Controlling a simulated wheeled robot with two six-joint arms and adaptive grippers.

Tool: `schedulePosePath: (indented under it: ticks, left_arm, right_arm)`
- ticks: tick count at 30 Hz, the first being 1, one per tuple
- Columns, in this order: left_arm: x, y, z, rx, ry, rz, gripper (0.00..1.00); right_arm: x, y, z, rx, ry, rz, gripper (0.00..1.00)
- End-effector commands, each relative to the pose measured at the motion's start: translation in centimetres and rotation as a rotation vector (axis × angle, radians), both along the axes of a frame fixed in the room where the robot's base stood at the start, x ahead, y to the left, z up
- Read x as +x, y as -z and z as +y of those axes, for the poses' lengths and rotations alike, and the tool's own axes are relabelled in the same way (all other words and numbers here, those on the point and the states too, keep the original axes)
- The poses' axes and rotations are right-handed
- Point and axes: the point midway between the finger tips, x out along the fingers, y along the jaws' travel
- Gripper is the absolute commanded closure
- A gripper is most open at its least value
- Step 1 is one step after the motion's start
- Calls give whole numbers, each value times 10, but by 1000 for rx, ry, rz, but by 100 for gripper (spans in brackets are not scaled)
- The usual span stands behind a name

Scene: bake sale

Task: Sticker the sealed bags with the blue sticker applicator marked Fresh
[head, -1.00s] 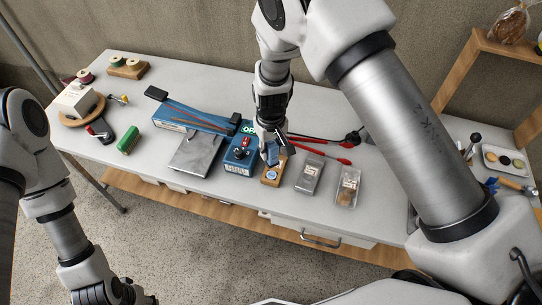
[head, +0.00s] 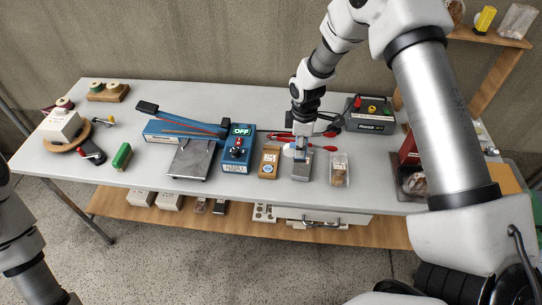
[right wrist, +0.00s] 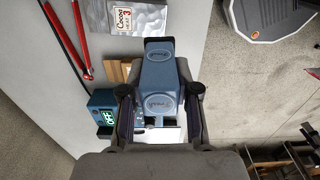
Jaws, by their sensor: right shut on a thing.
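My right gripper (head: 301,143) is shut on the blue sticker applicator (head: 301,144); in the right wrist view the applicator (right wrist: 160,85) reads "Fresh" between the fingers. The applicator is over the upper part of a silver bag (head: 301,174); I cannot tell whether it touches. The silver bag also shows in the right wrist view (right wrist: 140,16), with a "Cocoa" label. A brown bag (head: 269,163) with a small bluish mark lies to its left, and a clear bag (head: 340,172) with brown contents lies to its right. My left gripper is out of view.
The blue sealer (head: 237,156) with its "OFF" display stands left of the bags. Red-handled tools (head: 322,142) lie behind them. A dark box with coloured knobs (head: 370,115) stands at the back right. The table (head: 215,98) has free room at the back.

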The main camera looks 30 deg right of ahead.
Motion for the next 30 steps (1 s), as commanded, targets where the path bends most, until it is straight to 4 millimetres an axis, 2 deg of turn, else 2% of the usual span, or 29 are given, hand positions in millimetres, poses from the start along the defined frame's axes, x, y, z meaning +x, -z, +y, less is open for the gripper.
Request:
schedulePosePath:
  ticks: [5,18,30]
  left_arm:
    - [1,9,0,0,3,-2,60]
    - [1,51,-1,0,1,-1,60]
    - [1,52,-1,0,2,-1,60]
  right_arm:
    - [-1,10,-7,0,28,-1,100]
    - [0,60,-6,-1,29,-2,100]
    - [0,61,-6,0,29,-1,100]
